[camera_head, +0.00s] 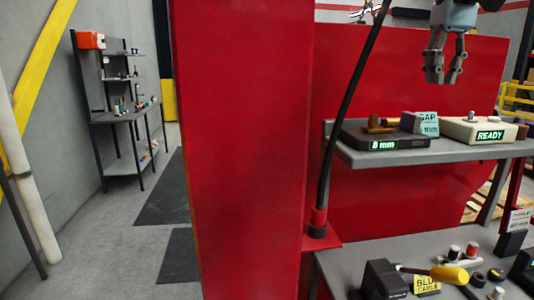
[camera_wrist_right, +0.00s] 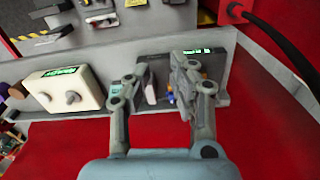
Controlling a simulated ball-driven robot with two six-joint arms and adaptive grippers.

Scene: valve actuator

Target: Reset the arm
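My right gripper (camera_head: 444,71) hangs at the upper right of the head view, fingers pointing down, in front of the red panel and above the grey shelf. It also shows in the right wrist view (camera_wrist_right: 160,78), with its two fingers apart and nothing visible held between them. My left gripper is not in view. On the shelf below stand a dark gauge box (camera_head: 385,137) reading "8 mm", a pale blue GAP card (camera_head: 428,128) and a cream box (camera_head: 480,131) reading "READY". The gripper is clear of them in the head view.
The grey shelf (camera_head: 400,157) sits above a grey workbench (camera_head: 345,270) with a yellow-handled tool (camera_head: 448,273) and a yellow BLUE CABLE card (camera_head: 427,286). A black cable (camera_head: 347,105) rises beside a large red panel (camera_head: 240,150). A distant rack (camera_head: 120,115) stands at left, with open floor nearby.

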